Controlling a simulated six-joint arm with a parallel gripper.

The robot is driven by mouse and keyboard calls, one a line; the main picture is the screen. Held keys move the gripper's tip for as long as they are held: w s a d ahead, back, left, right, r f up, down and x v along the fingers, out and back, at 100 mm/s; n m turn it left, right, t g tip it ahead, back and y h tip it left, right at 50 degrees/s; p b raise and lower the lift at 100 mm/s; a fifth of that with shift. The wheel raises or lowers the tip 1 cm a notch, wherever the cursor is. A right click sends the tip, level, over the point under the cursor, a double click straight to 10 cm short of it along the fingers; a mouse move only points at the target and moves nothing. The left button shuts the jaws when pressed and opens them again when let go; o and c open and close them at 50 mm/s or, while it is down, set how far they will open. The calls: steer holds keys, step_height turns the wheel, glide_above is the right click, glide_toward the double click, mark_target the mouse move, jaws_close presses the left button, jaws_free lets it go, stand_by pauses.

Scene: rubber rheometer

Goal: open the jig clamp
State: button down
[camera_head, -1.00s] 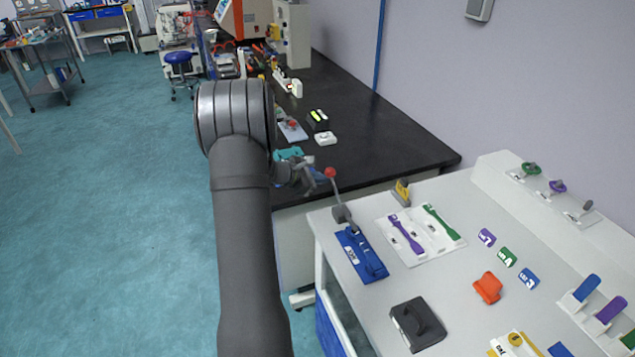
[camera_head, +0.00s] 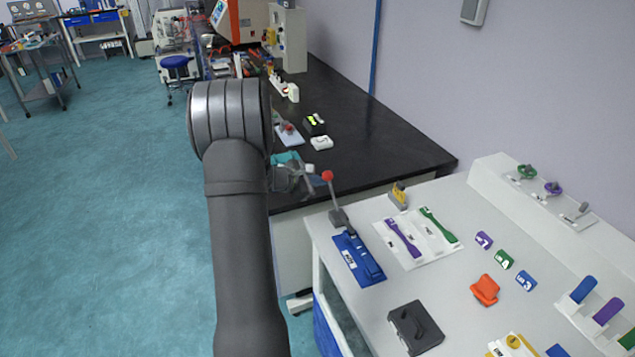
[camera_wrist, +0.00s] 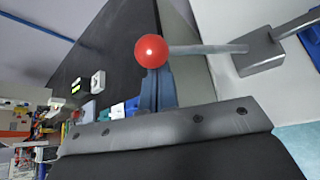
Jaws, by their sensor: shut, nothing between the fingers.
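The jig clamp has a blue base (camera_head: 358,258) on the white table. Its grey lever (camera_head: 338,205) rises from a grey block at the base's far end, leaning up and left to a red ball knob (camera_head: 327,175). My gripper (camera_head: 309,180) is beside the ball on its left, shut and empty. In the wrist view the ball (camera_wrist: 151,51) stands in front of part of my fingers (camera_wrist: 160,90); I cannot tell whether they touch it. The lever rod (camera_wrist: 208,49) runs right to the grey block (camera_wrist: 259,53). The blue base is mostly outside the wrist view.
A white plate (camera_head: 455,249) with purple and green strips lies right of the clamp. A yellow-and-grey item (camera_head: 399,196) stands behind it. A black block (camera_head: 416,327) lies nearer. The black bench (camera_head: 390,145) adjoins the table beyond the gripper.

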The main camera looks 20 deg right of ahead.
steer(key=shift+s+r+m+t, duration=0.9)
steer(key=shift+s+r, duration=0.05)
steer(key=shift+s+r+m+t+h, duration=0.4)
steer(key=shift+s+r+m+t, duration=0.1)
steer(key=shift+s, duration=0.2)
steer(key=shift+s+r, duration=0.2)
steer(key=shift+s, duration=0.7)
steer(key=shift+s+r, duration=0.15)
steer(key=shift+s, duration=0.75)
steer(key=shift+s+r, duration=0.2)
steer(key=shift+s, duration=0.7)
steer(key=shift+s, duration=0.1)
glide_toward(329, 178)
steer(key=s+a, duration=0.1)
steer(key=s, duration=0.1)
steer(key=s+a, duration=0.1)
steer(key=a, duration=0.1)
steer(key=shift+s+a+f, duration=0.2)
steer(key=shift+s+f, duration=0.2)
